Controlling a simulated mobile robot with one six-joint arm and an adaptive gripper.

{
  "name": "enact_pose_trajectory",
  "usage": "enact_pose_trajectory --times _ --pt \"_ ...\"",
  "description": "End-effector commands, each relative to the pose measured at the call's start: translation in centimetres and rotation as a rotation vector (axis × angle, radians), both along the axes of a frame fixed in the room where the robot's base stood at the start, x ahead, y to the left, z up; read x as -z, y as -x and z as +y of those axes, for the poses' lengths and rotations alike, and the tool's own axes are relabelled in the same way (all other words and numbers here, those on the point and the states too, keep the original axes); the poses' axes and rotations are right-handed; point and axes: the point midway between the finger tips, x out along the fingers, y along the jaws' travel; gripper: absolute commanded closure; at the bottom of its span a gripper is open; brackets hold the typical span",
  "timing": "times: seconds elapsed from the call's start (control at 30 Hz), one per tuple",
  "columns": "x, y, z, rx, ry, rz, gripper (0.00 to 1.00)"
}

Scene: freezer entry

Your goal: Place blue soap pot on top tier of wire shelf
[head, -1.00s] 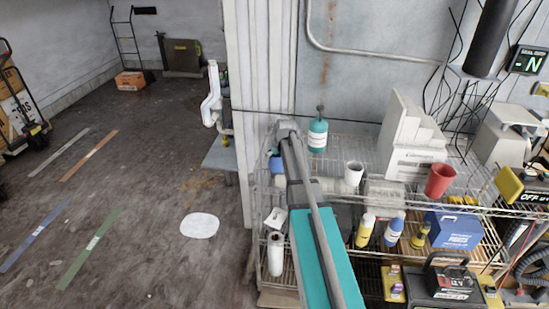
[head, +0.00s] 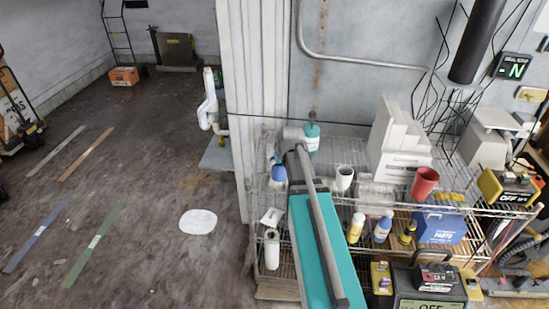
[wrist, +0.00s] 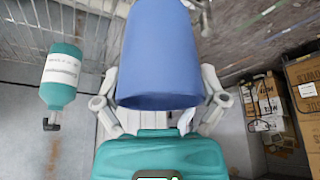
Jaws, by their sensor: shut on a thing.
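The blue soap pot (head: 278,174) shows at the left end of the wire shelf's top tier (head: 350,205), just left of my arm. In the wrist view the blue pot (wrist: 158,60) fills the upper middle. My gripper (wrist: 160,85) is shut on it, with a grey finger linkage on each side. In the head view my wrist and arm hide the gripper's fingers. The pot is at about the height of the top tier; I cannot tell whether its base touches the wires.
A teal pump bottle (head: 312,138) stands close behind my wrist, also seen in the wrist view (wrist: 62,75). A white cup (head: 344,178), red cup (head: 425,183) and white boxes (head: 400,150) stand to the right. Bottles and a blue parts box (head: 441,228) are lower.

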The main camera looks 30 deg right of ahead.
Motion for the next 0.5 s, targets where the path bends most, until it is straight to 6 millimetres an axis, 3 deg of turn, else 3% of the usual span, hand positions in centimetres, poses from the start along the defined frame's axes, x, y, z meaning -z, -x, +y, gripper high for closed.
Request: enact_pose_trajectory --times 0.17,0.5 --pt "-0.60 1.24 0.27 0.000 0.000 0.000 0.63" --pt "-0.62 1.40 0.29 0.000 0.000 0.000 0.63"
